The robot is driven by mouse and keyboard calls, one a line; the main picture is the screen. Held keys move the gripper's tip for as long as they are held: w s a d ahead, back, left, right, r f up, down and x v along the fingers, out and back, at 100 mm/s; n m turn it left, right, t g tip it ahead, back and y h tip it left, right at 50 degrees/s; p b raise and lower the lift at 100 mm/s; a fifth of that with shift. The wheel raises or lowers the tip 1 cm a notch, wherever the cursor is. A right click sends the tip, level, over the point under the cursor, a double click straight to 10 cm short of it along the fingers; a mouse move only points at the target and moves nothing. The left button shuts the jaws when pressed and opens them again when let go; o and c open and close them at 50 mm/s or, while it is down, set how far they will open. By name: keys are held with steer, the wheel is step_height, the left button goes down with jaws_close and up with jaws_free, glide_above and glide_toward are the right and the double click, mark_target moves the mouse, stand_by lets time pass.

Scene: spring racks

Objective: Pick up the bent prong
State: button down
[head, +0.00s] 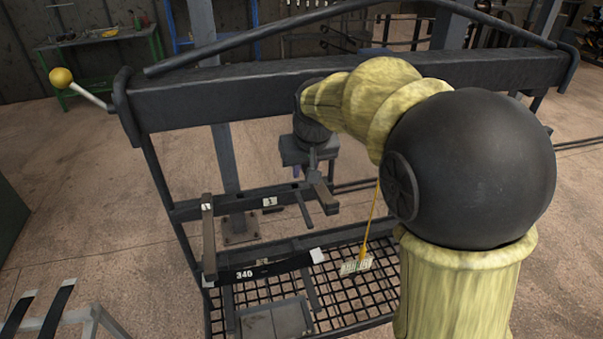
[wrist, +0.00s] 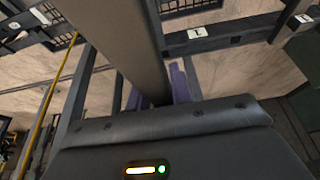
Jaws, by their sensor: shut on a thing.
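The bent prong (head: 325,197) is a dark grey-brown bar below my wrist in the head view, standing out in front of the rack's lower crossbar. In the wrist view the prong (wrist: 118,38) runs from the jaws toward the top left. My gripper (head: 307,172) is shut on it; a purple finger shows beside the bar in the wrist view (wrist: 179,82). The jaws' contact is mostly hidden by the wrist housing. I cannot tell whether the prong still touches the rack.
A dark rack frame (head: 340,92) surrounds the arm. Its crossbar carries number labels (head: 269,201). Another brown bar (head: 208,235) stands at the left, by a plate marked 340 (head: 244,274). A mesh shelf (head: 350,298) lies below, with a tag on a yellow cord (head: 368,225).

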steer(key=s+d+b, duration=0.2)
steer(key=s, duration=0.6)
steer(key=s+d+b, duration=0.2)
steer(key=s, duration=0.6)
steer(key=shift+d, duration=0.25)
steer(key=shift+r, duration=0.1)
steer(key=c, duration=2)
jaws_free()
jaws_close()
steer(key=shift+a, duration=0.1)
